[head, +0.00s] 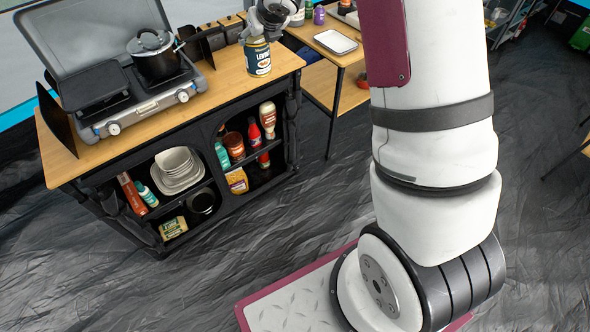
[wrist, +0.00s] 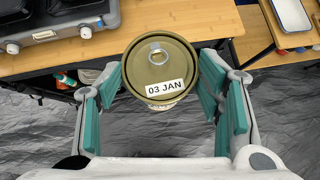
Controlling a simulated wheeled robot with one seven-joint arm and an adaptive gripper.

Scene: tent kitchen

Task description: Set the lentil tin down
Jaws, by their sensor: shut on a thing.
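The lentil tin (head: 258,60) is dark blue and white with a yellow band, and sits upright at the right end of the wooden counter (head: 222,85) in the head view. In the wrist view its gold lid with a ring pull (wrist: 160,62) faces me and carries a "03 JAN" label. My gripper (wrist: 162,82) is shut on the tin, with teal finger pads on its left and right sides. In the head view my gripper (head: 268,16) is at the tin's top. I cannot tell whether the tin's base touches the counter.
A camping stove (head: 150,100) with a black pot (head: 155,58) stands left on the counter. A side table with a white tray (head: 335,41) is to the right. Shelves below hold bottles and bowls (head: 176,168). Bare wood lies between stove and tin.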

